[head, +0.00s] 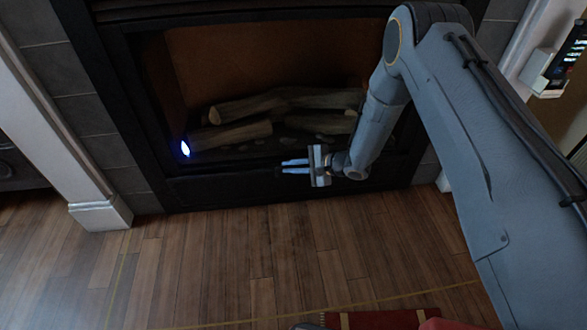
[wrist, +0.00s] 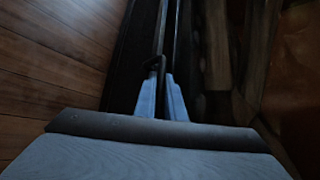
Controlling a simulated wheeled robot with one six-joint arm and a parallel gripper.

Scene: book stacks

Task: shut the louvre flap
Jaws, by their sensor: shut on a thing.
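The louvre flap appears to be the dark panel (head: 228,184) along the bottom of the fireplace. How far it stands open is too dark to tell. My gripper (head: 281,167) reaches in from the right, in front of the firebox's lower edge. In the wrist view, my gripper (wrist: 160,74) has its two fingers close together on a small black handle (wrist: 153,63). The handle sits at the dark edge running away from me, and the fingers partly hide it.
Logs (head: 285,104) lie in the firebox behind the gripper, with a small bluish-white light (head: 185,148) at the left. The wooden floor (head: 230,260) in front is clear, apart from a red rug (head: 385,318) at the bottom. White trim (head: 100,212) stands at the left.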

